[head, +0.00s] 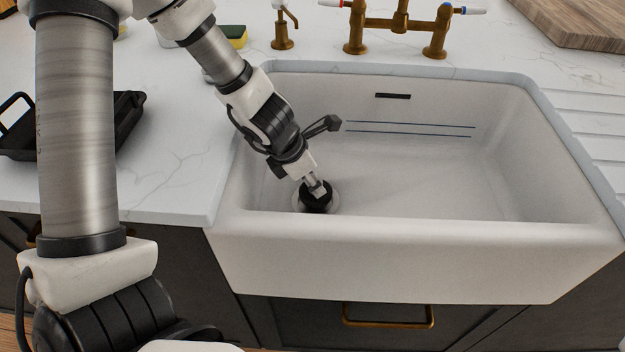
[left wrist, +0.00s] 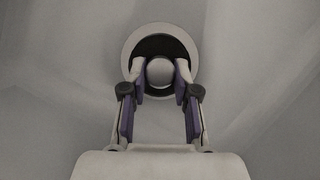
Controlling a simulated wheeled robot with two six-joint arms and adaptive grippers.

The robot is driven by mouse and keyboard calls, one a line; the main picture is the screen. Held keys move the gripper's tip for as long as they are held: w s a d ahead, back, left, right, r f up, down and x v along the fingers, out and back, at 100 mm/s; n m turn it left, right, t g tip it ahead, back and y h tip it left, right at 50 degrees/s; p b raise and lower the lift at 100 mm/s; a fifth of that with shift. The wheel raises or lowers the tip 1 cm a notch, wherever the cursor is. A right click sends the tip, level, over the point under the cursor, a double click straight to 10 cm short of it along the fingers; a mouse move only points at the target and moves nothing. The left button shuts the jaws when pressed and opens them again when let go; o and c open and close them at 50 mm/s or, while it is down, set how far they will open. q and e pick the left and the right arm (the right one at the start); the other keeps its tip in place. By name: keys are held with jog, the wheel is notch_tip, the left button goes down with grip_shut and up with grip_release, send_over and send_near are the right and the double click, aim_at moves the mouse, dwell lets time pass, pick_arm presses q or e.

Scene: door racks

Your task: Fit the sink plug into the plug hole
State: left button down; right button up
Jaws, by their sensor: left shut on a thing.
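The sink plug (head: 314,204) is a dark disc at the left end of the white sink's floor. In the left wrist view the plug (left wrist: 160,43) shows a pale round knob in its middle. My left gripper (head: 317,189) reaches down into the sink, shut on the plug's knob, with a finger on either side of it. The plug hole's pale ring (left wrist: 160,28) shows around the dark disc, and also beside it in the head view (head: 335,203). The plug hides the opening, and I cannot tell whether it is seated or just above. My right gripper is out of view.
The sink's front wall (head: 420,240) stands close before the gripper. A brass tap (head: 400,22) is behind the sink. A black tray (head: 125,115) lies on the left counter, a wooden board (head: 575,22) at the back right. The sink floor to the right is clear.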

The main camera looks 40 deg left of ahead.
pick_arm(q)
jog(key=shift+f+b, duration=1.3)
jog(key=shift+f, duration=0.05)
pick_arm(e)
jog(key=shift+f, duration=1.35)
pick_arm(q)
jog(key=c, duration=0.8)
grip_release()
